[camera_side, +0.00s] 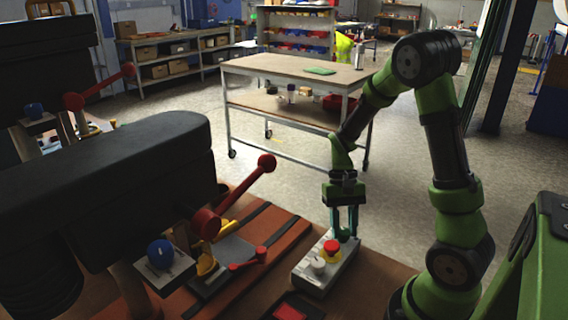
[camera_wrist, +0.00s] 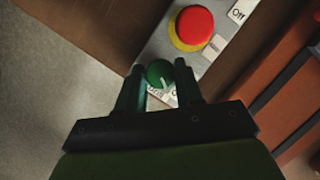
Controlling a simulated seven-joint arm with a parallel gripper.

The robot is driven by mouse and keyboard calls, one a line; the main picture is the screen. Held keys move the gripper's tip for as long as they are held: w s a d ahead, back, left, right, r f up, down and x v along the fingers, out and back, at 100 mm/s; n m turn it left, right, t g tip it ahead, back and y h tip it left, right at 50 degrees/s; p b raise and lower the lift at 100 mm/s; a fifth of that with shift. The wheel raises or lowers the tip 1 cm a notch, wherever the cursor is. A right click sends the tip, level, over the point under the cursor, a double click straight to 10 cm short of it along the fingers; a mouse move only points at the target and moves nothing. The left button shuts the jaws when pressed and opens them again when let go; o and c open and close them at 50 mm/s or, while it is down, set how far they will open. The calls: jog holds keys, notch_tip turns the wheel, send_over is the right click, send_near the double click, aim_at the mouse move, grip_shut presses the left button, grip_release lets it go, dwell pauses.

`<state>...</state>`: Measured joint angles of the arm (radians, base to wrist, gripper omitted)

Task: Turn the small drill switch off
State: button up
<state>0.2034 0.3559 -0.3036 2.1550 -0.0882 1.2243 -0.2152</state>
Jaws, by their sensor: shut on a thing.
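A grey control box (camera_side: 322,270) lies on the brown bench top. It carries a red button on a yellow collar (camera_side: 331,248) and a pale knob (camera_side: 318,265). My gripper (camera_side: 345,232) points down at the box's far end. In the wrist view the gripper (camera_wrist: 162,82) is shut on a round green knob (camera_wrist: 159,71) with a white pointer line. The red button (camera_wrist: 194,25) sits just beyond it.
A black drill machine (camera_side: 130,190) with red ball-ended levers (camera_side: 266,163) and a blue knob (camera_side: 160,253) stands left of the box. A red-topped dark object (camera_side: 290,312) lies in front. A work table (camera_side: 240,66) stands behind, across open floor.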

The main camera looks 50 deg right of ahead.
jog(key=o, duration=0.7)
jog(key=shift+o, duration=0.2)
jog(key=shift+r, duration=0.15)
jog(key=v, duration=1.6)
jog(key=shift+w+d+r, duration=0.15)
jog(key=shift+w+r, duration=0.05)
jog(key=shift+r, duration=0.1)
jog(key=s+a+r+n+t, duration=0.1)
jog(key=s+a+n+t, duration=0.1)
jog(key=a+t, duration=0.3)
jog(key=s+a+r+n+t+h, duration=0.1)
jog(key=a+t, duration=0.4)
jog(key=a, duration=0.8)
jog(key=s+r+n, duration=0.1)
jog(key=s+n, duration=0.1)
jog(key=shift+s+r, duration=0.25)
jog(key=shift+s, duration=0.1)
